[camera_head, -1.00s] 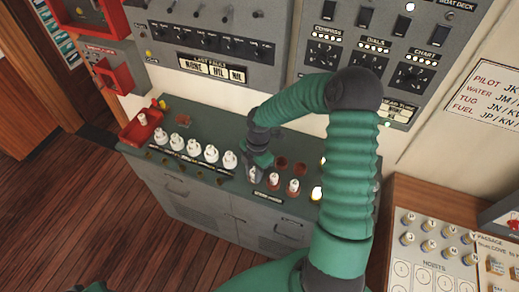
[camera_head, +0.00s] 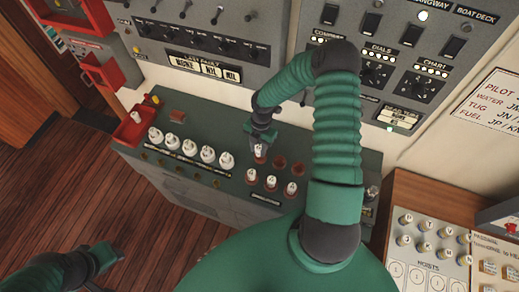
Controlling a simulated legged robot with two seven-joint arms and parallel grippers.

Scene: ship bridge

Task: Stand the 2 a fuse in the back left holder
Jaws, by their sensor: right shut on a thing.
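My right gripper (camera_head: 260,141) is shut on a white fuse (camera_head: 259,151). The fuse is upright at the back left red holder (camera_head: 260,160); I cannot tell how far it is seated. The other two back-row holders, the middle one (camera_head: 279,163) and the right one (camera_head: 297,170), are empty. The front row holds three white fuses, at left (camera_head: 250,175), middle (camera_head: 270,182) and right (camera_head: 291,188). The fuse ratings are too small to read. My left gripper (camera_head: 108,257) is low at the left, away from the cabinet, and its jaw state is unclear.
The green cabinet top (camera_head: 215,125) also carries a row of several large white fuses (camera_head: 190,148) left of the holders. A red tray (camera_head: 130,130) with a white fuse stands at its left end. The switch panel (camera_head: 200,45) rises behind. A wooden desk (camera_head: 400,195) is at the right.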

